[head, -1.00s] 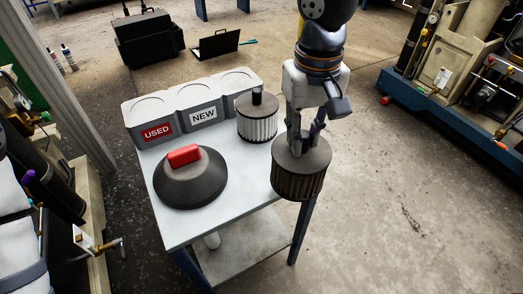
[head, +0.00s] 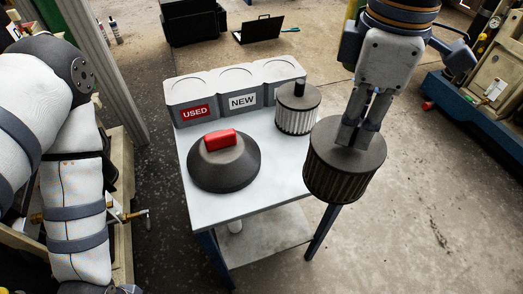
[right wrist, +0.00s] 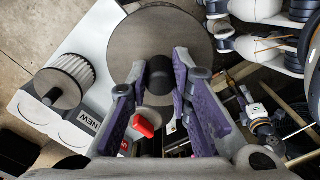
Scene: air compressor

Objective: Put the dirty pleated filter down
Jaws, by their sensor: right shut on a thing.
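The dirty pleated filter (head: 345,172) is a dark cylinder with brown pleats. My right gripper (head: 361,135) is shut on the knob on its top and holds it upright at the table's right edge, in front of part of the tabletop. In the right wrist view the filter (right wrist: 185,35) shows its grey top, with the fingers (right wrist: 160,85) on either side of its dark knob. Of my left side only arm links show in the head view; the left gripper is out of view.
A white table (head: 275,178) carries a grey bin (head: 215,85) with USED and NEW labels, a clean white pleated filter (head: 297,112) and a dark cone-shaped cover (head: 222,168) with a red handle (head: 220,140). The table's front right is bare.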

